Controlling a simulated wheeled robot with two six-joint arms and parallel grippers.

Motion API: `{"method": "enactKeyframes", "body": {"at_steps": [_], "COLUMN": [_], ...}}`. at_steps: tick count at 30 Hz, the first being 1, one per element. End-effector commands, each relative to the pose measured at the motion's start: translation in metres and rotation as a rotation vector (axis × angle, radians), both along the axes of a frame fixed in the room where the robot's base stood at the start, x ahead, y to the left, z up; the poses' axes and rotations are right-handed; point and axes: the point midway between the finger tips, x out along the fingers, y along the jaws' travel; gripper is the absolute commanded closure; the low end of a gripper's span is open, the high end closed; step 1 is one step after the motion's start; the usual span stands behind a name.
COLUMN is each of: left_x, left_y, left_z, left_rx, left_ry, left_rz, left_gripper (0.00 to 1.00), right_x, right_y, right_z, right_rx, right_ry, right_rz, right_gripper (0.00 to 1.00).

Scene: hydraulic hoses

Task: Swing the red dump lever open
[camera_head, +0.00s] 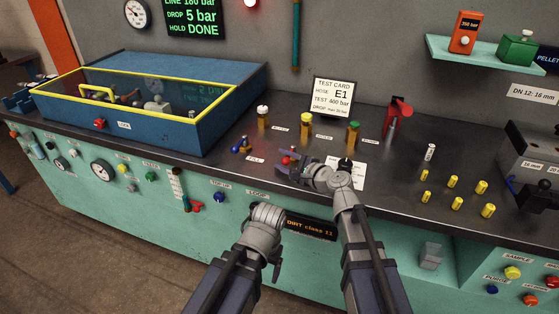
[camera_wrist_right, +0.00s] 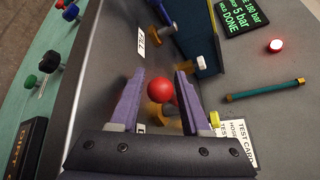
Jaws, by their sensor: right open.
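The red dump lever's round knob (camera_wrist_right: 188,90) shows between the two fingers of my right gripper (camera_wrist_right: 157,98) in the right wrist view. The fingers are open, with visible space beside the knob. In the head view the knob (camera_head: 286,161) is a small red spot at my right gripper (camera_head: 290,165), low over the bench. A brass part (camera_wrist_right: 160,92) lies beside the knob; the lever's shaft is mostly hidden. A label beneath the gripper is largely covered. My left wrist is at the bench's front edge, but its fingers are not visible.
A blue lever (camera_head: 240,148) sits to the left. White-, yellow- and green-topped brass posts (camera_head: 306,130) stand behind. A test card (camera_head: 332,98) and red holder (camera_head: 397,115) are further back. A blue box with yellow rim (camera_head: 215,115) is left; small yellow fittings (camera_head: 453,181) are right.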

Motion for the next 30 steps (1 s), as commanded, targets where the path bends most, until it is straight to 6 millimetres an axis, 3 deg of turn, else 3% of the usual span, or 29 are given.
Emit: {"method": "enactKeyframes", "body": {"at_steps": [4, 15, 27, 30], "left_x": [0.0000, 0.0000, 0.0001, 0.0001], "left_y": [0.0000, 0.0000, 0.0000, 0.0000], "left_z": [-0.0036, -0.0038, -0.0040, -0.0041], "left_rx": [0.000, 0.000, 0.000, 0.000], "left_ry": [0.000, 0.000, 0.000, 0.000], "left_rz": [0.000, 0.000, 0.000, 0.000], "left_gripper": [0.19, 0.19, 0.19, 0.19], "right_x": [0.0113, 0.0136, 0.0131, 0.0129], "right_y": [0.0092, 0.0123, 0.0122, 0.0123], "right_z": [-0.0036, -0.0038, -0.0042, -0.0043], "right_rx": [0.000, 0.000, 0.000, 0.000], "right_ry": [0.000, 0.000, 0.001, 0.001], "right_rz": [0.000, 0.000, 0.001, 0.001], "right_gripper": [0.53, 0.53, 0.97, 1.00]}}
